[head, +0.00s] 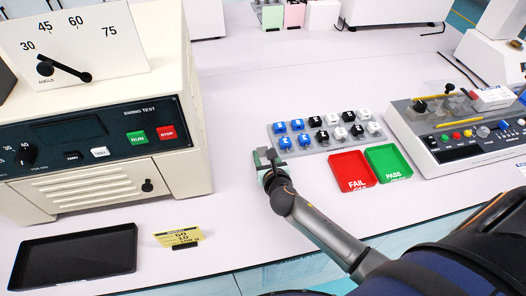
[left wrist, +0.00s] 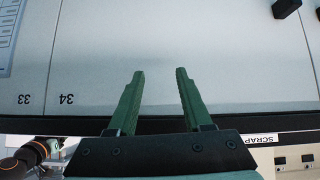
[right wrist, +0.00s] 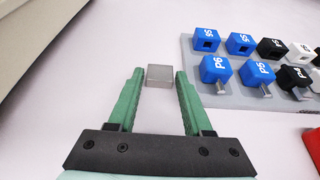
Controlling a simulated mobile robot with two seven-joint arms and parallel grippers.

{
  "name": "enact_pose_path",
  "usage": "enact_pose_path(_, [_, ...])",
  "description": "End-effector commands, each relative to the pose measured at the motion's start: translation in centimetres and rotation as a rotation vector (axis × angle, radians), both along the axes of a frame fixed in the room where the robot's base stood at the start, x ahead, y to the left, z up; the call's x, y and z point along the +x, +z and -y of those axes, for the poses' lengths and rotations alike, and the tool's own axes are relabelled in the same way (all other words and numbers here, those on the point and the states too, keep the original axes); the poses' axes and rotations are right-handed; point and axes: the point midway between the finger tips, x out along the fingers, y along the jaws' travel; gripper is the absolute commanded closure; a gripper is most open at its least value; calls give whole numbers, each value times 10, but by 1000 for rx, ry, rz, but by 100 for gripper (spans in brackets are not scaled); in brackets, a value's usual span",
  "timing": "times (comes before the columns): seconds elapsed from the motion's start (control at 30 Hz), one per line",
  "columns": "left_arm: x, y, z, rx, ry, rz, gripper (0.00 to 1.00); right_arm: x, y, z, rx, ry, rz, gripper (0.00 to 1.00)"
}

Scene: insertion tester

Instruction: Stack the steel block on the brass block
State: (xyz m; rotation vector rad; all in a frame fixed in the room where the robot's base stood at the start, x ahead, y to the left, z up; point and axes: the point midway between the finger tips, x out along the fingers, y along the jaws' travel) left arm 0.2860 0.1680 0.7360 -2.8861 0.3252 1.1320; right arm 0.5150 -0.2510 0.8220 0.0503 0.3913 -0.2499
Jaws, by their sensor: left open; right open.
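My right gripper (head: 265,158) is low over the white bench, left of the block rack, in the head view. In the right wrist view the right gripper (right wrist: 159,73) is open. A small plain grey block, which looks like the steel block (right wrist: 159,76), sits between its fingertips with a gap on each side. In the head view I cannot make this block out behind the gripper. I cannot see a brass block in any view. My left gripper (left wrist: 160,72) is open and empty above a grey surface in the left wrist view; it is outside the head view.
A grey rack (head: 325,132) of blue, black and white blocks stands right of the right gripper. Red FAIL (head: 350,168) and green PASS (head: 388,162) trays lie in front of it. The swing tester (head: 100,150) and a black tray (head: 75,255) are at left.

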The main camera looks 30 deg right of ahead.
Motion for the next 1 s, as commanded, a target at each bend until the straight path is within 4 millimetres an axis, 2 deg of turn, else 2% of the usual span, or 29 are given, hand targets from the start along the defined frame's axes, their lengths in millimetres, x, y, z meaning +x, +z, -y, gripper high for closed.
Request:
enact_pose_path(0.07, [0, 0, 0, 0, 0, 1, 50, 0, 0, 0, 0, 0, 0, 51])
enact_pose_path(0.5, [1, 0, 0, 0, 0, 1, 50, -1, 0, 0, 0, 0, 0, 100])
enact_pose_path(1.0, [1, 3, 0, 0, 0, 2, 50, 0, 3, 1, -1, 0, 2, 100])
